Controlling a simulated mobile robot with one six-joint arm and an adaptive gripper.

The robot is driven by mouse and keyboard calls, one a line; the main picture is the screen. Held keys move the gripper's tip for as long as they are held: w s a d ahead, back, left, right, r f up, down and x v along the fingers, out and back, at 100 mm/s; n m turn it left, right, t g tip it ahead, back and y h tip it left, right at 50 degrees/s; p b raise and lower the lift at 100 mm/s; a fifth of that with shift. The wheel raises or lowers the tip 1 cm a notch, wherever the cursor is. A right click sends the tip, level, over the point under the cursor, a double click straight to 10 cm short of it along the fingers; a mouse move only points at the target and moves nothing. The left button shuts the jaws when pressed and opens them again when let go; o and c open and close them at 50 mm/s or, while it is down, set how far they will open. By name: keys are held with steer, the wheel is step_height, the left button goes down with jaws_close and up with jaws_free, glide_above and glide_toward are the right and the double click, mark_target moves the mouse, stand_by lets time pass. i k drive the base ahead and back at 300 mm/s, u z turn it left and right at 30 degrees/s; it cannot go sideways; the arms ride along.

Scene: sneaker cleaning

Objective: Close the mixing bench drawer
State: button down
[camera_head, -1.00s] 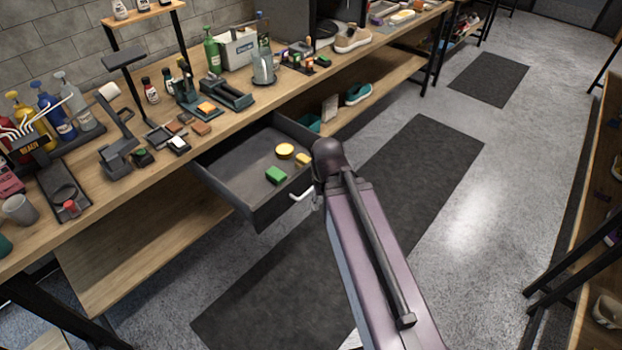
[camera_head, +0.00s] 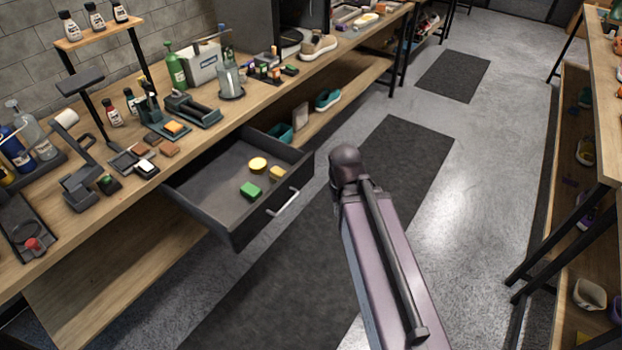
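The mixing bench drawer (camera_head: 213,223) is dark grey and pulled well out from under the wooden bench top. Its silver bar handle (camera_head: 284,202) shows on the front panel. Inside lie a green sponge (camera_head: 251,190), a round yellow piece (camera_head: 258,164) and a smaller yellow piece (camera_head: 278,173). The mixing bench (camera_head: 95,222) runs along the left. My arm stands to the right of the drawer, apart from its handle in the picture. My gripper cannot be made out; only arm links show.
Bottles, brushes and holders crowd the bench top. A lower shelf (camera_head: 120,270) holds teal shoes farther back. A dark floor mat (camera_head: 400,150) lies on open grey floor beyond my arm. A wooden shelf unit (camera_head: 606,100) stands at the right edge.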

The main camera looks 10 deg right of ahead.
mark_target(206, 189)
steer(key=z, duration=0.15)
steer(key=k, duration=1.15)
steer(key=u, duration=0.45)
steer(key=i, duration=1)
steer(key=u, duration=0.05)
